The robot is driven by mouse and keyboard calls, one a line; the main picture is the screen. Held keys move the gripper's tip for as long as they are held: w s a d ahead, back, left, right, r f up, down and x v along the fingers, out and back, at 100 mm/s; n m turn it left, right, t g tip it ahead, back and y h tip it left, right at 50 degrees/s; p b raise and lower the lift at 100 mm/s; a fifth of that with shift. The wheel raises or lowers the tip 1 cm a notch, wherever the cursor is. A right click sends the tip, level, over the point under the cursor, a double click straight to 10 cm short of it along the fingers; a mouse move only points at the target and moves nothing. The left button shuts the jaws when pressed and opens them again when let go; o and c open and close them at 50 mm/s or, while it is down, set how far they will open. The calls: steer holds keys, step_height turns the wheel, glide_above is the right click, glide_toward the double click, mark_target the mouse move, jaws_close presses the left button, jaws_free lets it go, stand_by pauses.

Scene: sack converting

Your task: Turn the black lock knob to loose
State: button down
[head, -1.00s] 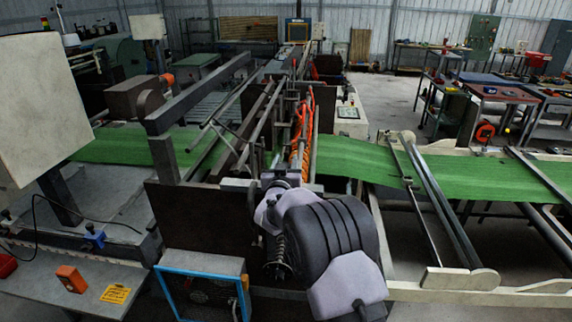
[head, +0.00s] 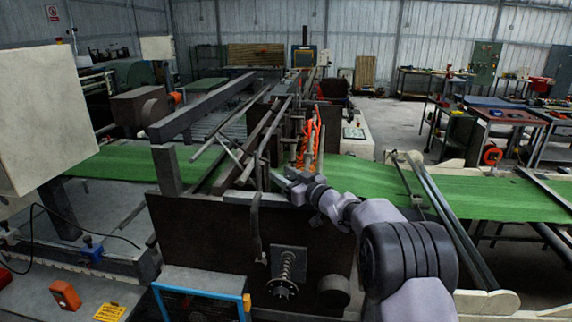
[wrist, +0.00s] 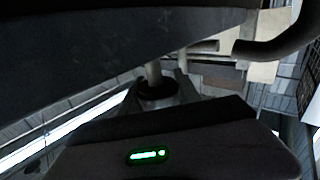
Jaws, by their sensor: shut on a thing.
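The black lock knob (wrist: 158,91) shows in the wrist view as a small dark round piece at the end of a pale metal stem. It sits just beyond the dark body of my gripper, which carries a green light. My gripper (wrist: 168,97) is shut on the knob; the fingers are partly hidden behind that body. In the head view my gripper (head: 281,179) reaches in from the right to the bars at the front of the machine. There the knob is too small and covered to make out, and its turn position cannot be read.
A dark slab (wrist: 90,45) lies close over my gripper in the wrist view, and a bent dark bar (wrist: 280,40) stands at upper right. In the head view, a threaded spindle (head: 286,268) sticks out of the dark front plate (head: 215,235). Green sheet (head: 460,193) runs to the right.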

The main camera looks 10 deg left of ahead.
steer(key=shift+s+a+r+n+g+y+p, duration=0.1)
steer(key=shift+s+n+g+y+p, duration=0.05)
steer(key=shift+n+g+y+p, duration=0.65)
steer(key=shift+s+a+r+n+g+y+p, duration=0.1)
steer(key=shift+n+g+y+p, duration=0.45)
steer(key=shift+g+p, duration=0.45)
steer(key=shift+n, duration=0.25)
steer(key=c, duration=0.9)
jaws_free()
steer(key=shift+a+f, duration=0.1)
steer(key=shift+o, duration=0.2)
steer(key=shift+s, duration=0.1)
steer(key=b+v, duration=0.1)
steer(key=v, duration=1.6)
steer(key=shift+d, duration=0.35)
